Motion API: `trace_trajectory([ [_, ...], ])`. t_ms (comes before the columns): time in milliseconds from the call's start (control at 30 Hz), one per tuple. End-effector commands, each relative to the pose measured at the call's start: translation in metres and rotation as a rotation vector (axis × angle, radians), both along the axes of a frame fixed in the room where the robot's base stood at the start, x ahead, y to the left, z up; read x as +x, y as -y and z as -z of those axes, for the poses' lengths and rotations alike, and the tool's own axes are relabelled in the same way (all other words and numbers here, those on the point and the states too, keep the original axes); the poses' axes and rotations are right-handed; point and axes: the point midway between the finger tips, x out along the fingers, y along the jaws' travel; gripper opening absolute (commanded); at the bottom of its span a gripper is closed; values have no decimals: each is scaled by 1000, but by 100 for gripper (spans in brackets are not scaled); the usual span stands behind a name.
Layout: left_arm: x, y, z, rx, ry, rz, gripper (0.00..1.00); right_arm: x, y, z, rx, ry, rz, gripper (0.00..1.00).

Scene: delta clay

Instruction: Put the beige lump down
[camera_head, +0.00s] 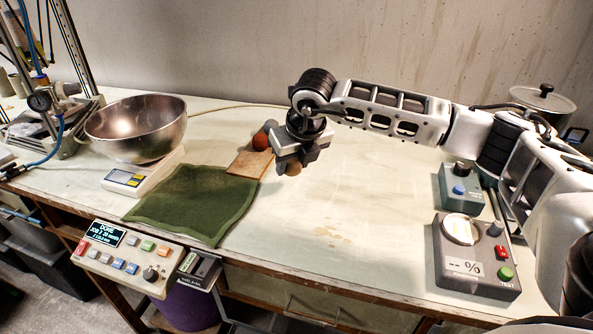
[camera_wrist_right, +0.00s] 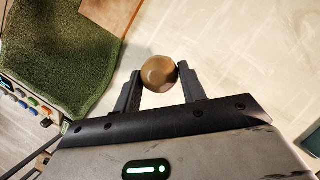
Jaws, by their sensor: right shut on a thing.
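The beige lump (camera_wrist_right: 159,73) is a round, tan ball. In the right wrist view it sits between the two fingers of my right gripper (camera_wrist_right: 160,85), which is shut on it. In the head view the lump (camera_head: 294,168) shows just below the gripper (camera_head: 291,160), partly hidden by the fingers. The gripper is over the table, at the right of the wooden board (camera_head: 241,173). I cannot tell how high the lump is above the table. My left gripper is not in view.
A green cloth (camera_head: 195,200) lies left of the board. A reddish lump (camera_head: 260,141) and a grey lump (camera_head: 270,125) are behind the board. A metal bowl (camera_head: 136,122) rests on a scale (camera_head: 140,177). A grey tester (camera_head: 470,265) stands at the right. The table's middle (camera_head: 350,200) is clear.

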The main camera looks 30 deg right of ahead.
Motion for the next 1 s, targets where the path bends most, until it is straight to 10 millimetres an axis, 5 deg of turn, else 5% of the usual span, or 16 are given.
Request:
trace_trajectory([
  [433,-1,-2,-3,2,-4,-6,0,8,12,45,0,-2,0,17],
  [833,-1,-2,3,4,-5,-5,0,8,12,52,2,1,-1,17],
  [867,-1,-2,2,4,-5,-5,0,8,12,52,1,0,0,44],
  [900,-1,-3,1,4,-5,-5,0,8,12,51,1,0,0,55],
  [933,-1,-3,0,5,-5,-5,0,8,12,51,1,0,0,63],
  [1000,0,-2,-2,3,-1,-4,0,8,12,51,1,0,0,63],
])
